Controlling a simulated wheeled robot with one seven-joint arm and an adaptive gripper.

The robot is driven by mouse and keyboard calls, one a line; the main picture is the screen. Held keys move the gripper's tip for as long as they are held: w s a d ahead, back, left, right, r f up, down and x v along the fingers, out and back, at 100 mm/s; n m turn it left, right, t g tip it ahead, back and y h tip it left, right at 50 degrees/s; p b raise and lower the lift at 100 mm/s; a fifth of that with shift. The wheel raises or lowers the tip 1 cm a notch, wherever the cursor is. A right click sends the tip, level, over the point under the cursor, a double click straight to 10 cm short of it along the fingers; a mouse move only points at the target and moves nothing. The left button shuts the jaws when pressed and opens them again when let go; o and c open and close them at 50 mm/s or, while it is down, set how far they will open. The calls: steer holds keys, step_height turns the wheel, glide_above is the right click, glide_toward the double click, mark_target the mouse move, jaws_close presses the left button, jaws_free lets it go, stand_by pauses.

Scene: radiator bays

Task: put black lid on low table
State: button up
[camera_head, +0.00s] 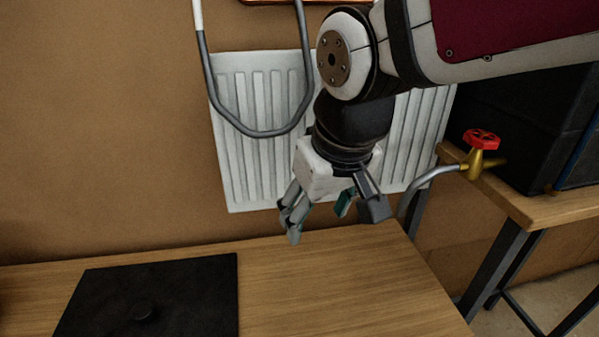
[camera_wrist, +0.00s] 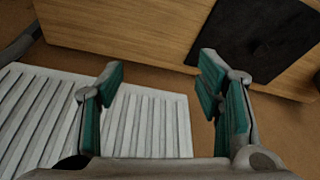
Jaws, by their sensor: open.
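The black lid (camera_head: 190,290) is a flat dark square with a small round knob, lying on the wooden low table (camera_head: 310,290) at the lower left of the head view. The lid also shows at the upper right of the wrist view (camera_wrist: 235,40), on the table top (camera_wrist: 130,22). My gripper (camera_head: 330,215) is above the table's back edge, to the right of the lid and apart from it. Its fingers (camera_wrist: 160,85) are spread, with nothing between them. The lid's near edge is cut off by the head view's frame.
A white radiator (camera_head: 240,130) hangs on the brown wall behind the table, with a bent grey pipe (camera_head: 207,80) in front. At right, a red valve handle (camera_head: 481,139) on a brass valve sits by a second wooden bench (camera_head: 540,208) bearing a black box (camera_head: 515,120). The table's right part is clear.

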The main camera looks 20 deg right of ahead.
steer(key=s+d+m, duration=0.2)
steer(key=s+d, duration=0.4)
steer(key=s, duration=0.4)
steer(key=shift+s+d+h, duration=0.2)
steer(key=shift+d+h, duration=0.1)
steer(key=shift+d, duration=0.1)
steer(key=shift+f, duration=0.1)
